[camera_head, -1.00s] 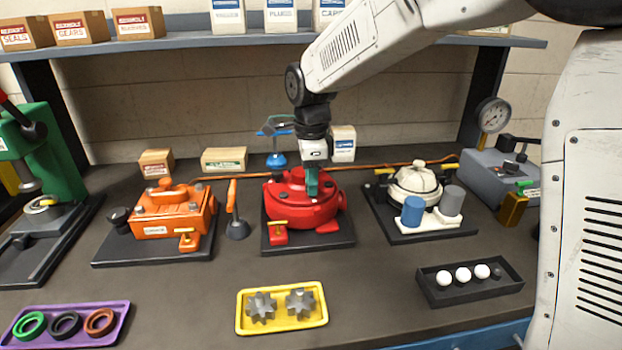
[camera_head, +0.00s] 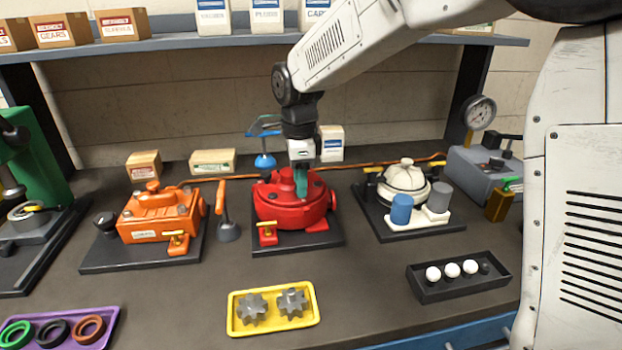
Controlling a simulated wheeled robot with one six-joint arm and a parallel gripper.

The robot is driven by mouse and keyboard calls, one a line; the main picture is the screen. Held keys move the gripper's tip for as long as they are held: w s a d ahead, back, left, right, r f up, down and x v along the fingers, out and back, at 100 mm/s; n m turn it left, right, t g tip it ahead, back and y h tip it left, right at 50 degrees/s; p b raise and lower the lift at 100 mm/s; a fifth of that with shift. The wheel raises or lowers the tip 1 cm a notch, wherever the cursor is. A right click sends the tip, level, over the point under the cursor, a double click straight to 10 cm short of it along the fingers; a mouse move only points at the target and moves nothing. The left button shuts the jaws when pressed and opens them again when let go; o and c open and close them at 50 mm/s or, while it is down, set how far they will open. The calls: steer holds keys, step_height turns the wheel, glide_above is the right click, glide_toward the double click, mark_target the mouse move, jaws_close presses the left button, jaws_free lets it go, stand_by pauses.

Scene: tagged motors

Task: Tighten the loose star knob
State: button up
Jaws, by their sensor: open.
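My gripper (camera_head: 301,186) points down at the top of the red motor (camera_head: 283,212) at the middle of the bench. Its teal fingers reach the raised red part on top. I cannot tell whether they touch it or stand around it. The jaws are open, though the gap is hard to see from here. A star knob is not clearly recognisable; the fingers partly hide the red motor's top. An orange motor (camera_head: 150,228) stands to the left and a cream motor (camera_head: 404,178) to the right, each on a dark base plate.
A yellow tray (camera_head: 236,328) with two grey gears lies in front. A black tray (camera_head: 440,292) with white balls is at front right, a purple tray (camera_head: 106,322) with rings at front left. A green press (camera_head: 40,160) stands left, a gauge (camera_head: 480,112) right. A shelf (camera_head: 225,46) runs above.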

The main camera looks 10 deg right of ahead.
steer(key=n, duration=0.6)
steer(key=shift+n, duration=0.4)
steer(key=n, duration=1.2)
steer(key=shift+n, duration=0.4)
steer(key=n, duration=0.6)
steer(key=shift+n, duration=0.3)
step_height(320, 180, up, 8)
steer(key=s+d+m, duration=0.2)
steer(key=s+d, duration=0.3)
steer(key=s, duration=0.3)
steer(key=s+d+m, duration=0.2)
steer(key=s+d, duration=0.4)
steer(key=s, duration=0.3)
steer(key=s+d+m+t, duration=0.1)
steer(key=s+d+m, duration=0.1)
steer(key=s+d, duration=0.3)
steer(key=s, duration=0.3)
steer(key=shift+s+d+r, duration=0.15)
steer(key=shift+s+r, duration=0.15)
steer(key=shift+s, duration=0.1)
